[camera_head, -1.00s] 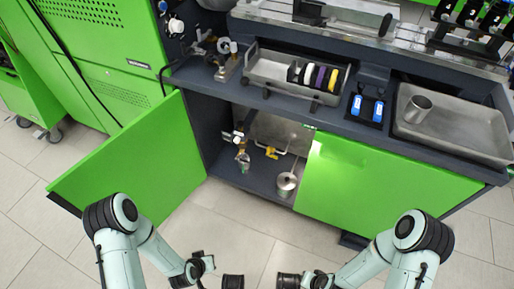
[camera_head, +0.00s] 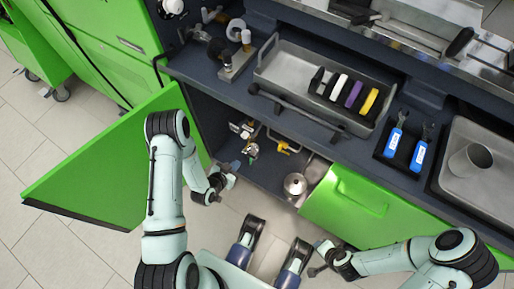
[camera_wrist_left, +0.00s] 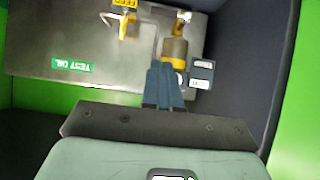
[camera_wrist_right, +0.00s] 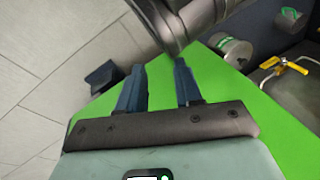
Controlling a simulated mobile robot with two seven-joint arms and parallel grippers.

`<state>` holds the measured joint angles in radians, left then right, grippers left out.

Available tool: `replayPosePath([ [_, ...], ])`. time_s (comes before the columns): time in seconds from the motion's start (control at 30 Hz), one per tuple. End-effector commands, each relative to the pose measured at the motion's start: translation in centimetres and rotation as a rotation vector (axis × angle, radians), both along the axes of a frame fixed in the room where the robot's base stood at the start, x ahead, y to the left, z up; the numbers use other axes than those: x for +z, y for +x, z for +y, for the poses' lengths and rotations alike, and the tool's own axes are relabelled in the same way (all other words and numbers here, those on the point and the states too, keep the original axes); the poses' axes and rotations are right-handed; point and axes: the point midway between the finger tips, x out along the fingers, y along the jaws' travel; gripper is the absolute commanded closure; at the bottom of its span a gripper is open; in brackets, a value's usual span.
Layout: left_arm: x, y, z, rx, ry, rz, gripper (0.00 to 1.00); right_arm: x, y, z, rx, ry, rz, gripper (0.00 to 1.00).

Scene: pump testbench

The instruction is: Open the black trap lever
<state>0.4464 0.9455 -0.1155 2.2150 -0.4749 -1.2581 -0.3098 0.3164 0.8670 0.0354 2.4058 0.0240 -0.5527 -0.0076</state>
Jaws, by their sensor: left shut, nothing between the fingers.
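I cannot clearly make out a black trap lever in any view. In the head view, pipe fittings with a brass-coloured part (camera_head: 253,149) sit inside the open cabinet. My left gripper (camera_head: 234,167) reaches in at the left of the opening, beside the fittings. In the left wrist view its fingers (camera_wrist_left: 164,72) are shut and empty, their tips just beside a brass and yellow cylindrical fitting (camera_wrist_left: 175,52); contact cannot be told. My right gripper (camera_head: 318,256) is low, in front of the cabinet. In the right wrist view its fingers (camera_wrist_right: 157,78) are apart and empty.
A yellow-handled valve (camera_head: 284,148) and a round metal pot (camera_head: 295,185) are in the cabinet. The left green door (camera_head: 100,180) stands open beside my left arm; the right green door (camera_head: 345,205) is at the opening's right. A "TEST OIL" label (camera_wrist_left: 72,66) marks a metal surface.

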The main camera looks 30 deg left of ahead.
Motion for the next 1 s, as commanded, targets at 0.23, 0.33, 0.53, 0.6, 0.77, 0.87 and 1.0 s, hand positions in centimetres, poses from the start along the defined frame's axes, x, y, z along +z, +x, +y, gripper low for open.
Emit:
replayPosePath([
  [0.23,0.1,0.0,0.1,-0.002,0.003,-0.005,1.0,0.0,0.0,0.0,-0.001,0.0,0.0,0.66],
  [0.33,0.1,0.1,0.1,-0.002,0.003,-0.005,1.0,0.0,0.0,0.0,-0.001,0.0,0.0,0.66],
  [0.53,-0.6,0.9,-0.1,-0.004,0.002,-0.005,1.0,-0.4,0.4,-0.2,-0.005,-0.006,-0.011,0.66],
  [0.6,-1.2,1.8,-0.2,-0.004,0.002,-0.007,1.0,-0.8,0.9,-0.5,-0.009,-0.012,-0.023,0.66],
  [0.77,-3.2,4.6,-0.4,-0.004,0.002,-0.008,1.0,-2.0,2.4,-1.3,-0.026,-0.031,-0.06,0.66],
  [0.87,-4.5,6.4,-0.5,-0.003,0.002,-0.005,1.0,-2.7,3.5,-1.9,-0.037,-0.046,-0.09,0.66],
  [1.0,-6.0,8.8,-0.7,-0.003,0.002,-0.006,1.0,-4.5,1.6,-2.1,-0.038,-0.044,-0.025,0.66],
])
